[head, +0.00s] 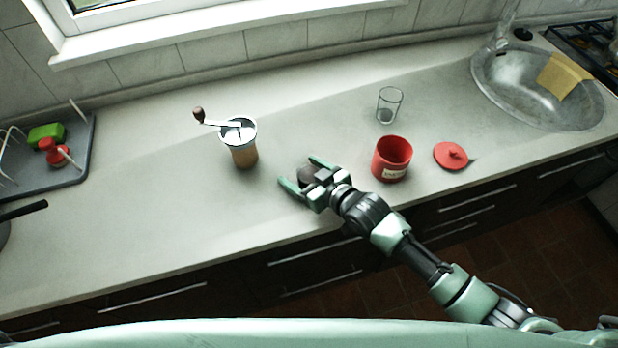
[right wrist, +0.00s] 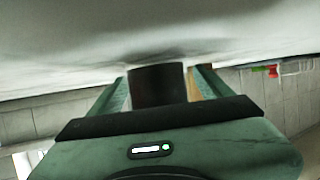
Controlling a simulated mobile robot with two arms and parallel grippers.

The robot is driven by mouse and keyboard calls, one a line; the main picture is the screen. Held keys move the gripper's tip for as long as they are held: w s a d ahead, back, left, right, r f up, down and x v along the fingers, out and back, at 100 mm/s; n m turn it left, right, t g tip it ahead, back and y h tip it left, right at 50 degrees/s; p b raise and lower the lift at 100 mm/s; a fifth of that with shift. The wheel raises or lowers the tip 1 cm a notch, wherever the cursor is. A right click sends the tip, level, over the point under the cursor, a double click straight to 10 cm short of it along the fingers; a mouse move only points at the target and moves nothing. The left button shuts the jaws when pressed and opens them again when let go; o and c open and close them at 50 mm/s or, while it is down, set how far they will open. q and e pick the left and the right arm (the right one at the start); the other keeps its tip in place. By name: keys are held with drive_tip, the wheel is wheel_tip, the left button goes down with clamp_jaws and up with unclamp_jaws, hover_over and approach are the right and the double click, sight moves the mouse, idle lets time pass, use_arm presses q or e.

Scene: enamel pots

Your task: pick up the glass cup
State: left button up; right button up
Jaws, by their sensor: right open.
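The clear glass cup (head: 389,105) stands upright on the counter, behind the red canister, in the head view. My right gripper (head: 300,173) is open low over the counter, to the left of the glass cup and nearer the front edge, well apart from it. A small dark object (head: 307,176) shows between its fingers. In the right wrist view it looks like a dark cylinder (right wrist: 158,84) between the open fingers; I cannot tell whether they touch it. The glass cup is not visible in the right wrist view. My left gripper is not in view.
A red canister (head: 391,159) stands in front of the glass cup, with a red lid (head: 451,155) to its right. A coffee grinder (head: 242,150) stands left of my gripper. The sink (head: 500,75) is at right, a dish tray (head: 75,170) at left.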

drive_tip(key=c, duration=1.5)
drive_tip(key=shift+c, duration=0.3)
drive_tip(key=shift+r, duration=0.15)
